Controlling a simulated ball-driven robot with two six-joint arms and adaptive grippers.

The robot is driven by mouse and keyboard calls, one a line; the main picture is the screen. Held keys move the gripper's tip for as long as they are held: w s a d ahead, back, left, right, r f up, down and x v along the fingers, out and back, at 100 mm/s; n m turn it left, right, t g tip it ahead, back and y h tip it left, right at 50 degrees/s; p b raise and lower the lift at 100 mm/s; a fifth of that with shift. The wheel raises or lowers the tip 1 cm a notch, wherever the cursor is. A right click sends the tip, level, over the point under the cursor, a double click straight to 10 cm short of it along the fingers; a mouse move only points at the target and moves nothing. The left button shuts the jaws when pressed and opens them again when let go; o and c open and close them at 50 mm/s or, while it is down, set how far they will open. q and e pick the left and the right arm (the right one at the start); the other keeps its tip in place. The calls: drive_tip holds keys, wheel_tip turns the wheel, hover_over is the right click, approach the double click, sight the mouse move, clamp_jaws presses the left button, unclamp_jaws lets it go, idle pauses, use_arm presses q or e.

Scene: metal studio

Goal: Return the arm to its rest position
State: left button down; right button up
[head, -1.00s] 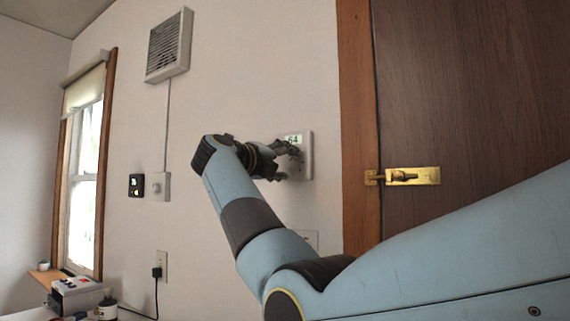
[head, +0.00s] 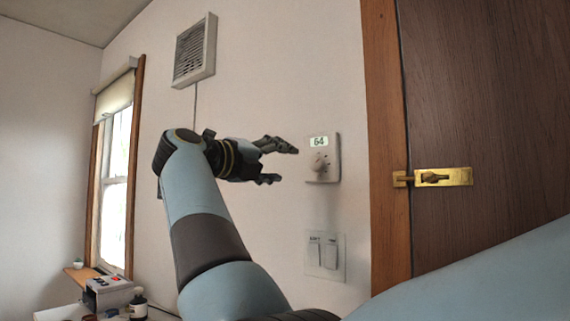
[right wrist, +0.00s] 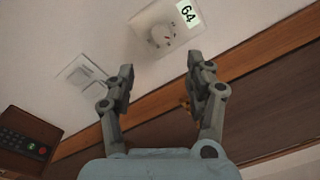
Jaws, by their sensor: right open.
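My right gripper (head: 277,162) is open and empty in the head view, to the left of the wall thermostat and apart from it. The thermostat (head: 330,147) is a pale box with a round knob and a small display that reads 64. In the right wrist view the open fingers (right wrist: 158,82) have nothing between them, and the thermostat (right wrist: 180,40) shows beyond their tips. My blue right arm rises from the bottom of the head view. My left gripper is not in view.
A double switch plate (head: 325,256) is on the wall below the thermostat. A brown door (head: 490,100) with a brass latch (head: 443,177) stands at the right. A vent (head: 194,50) is high on the wall. A window (head: 115,180) and a small cluttered surface are at the left.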

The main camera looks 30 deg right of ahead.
idle(0.4)
